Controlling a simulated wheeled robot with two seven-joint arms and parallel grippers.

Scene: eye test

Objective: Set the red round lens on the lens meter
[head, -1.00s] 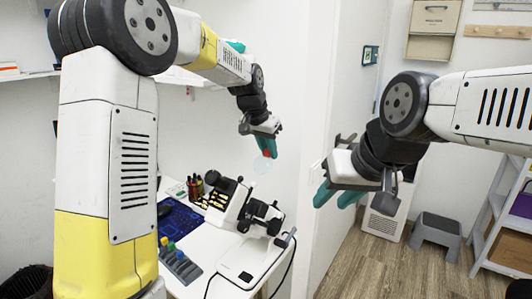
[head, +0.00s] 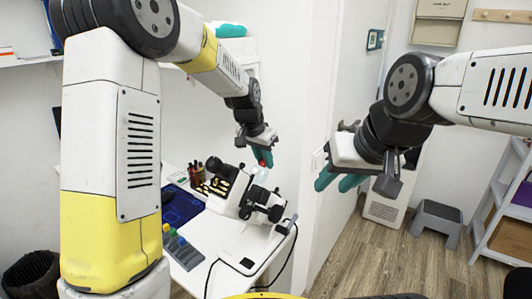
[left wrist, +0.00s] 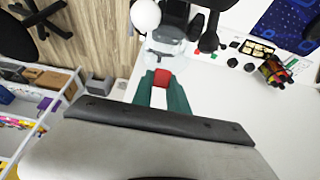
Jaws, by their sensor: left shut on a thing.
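My left gripper (head: 262,157) is shut on the red round lens (left wrist: 163,78), whose red grip part shows between the teal fingertips. A faint clear disc stands out beyond the fingertips. The lens meter (head: 228,190), a white and black instrument, stands on the table just below the left gripper in the head view. Its dark parts also show beyond the lens at the top of the left wrist view (left wrist: 180,14). The lens looks held above the meter; I cannot tell whether they touch. My right gripper (head: 338,182) is open and empty, well to the right of the table.
A black cable hangs at the table's right edge. A grey step stool (head: 438,220) and shelf stand right.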

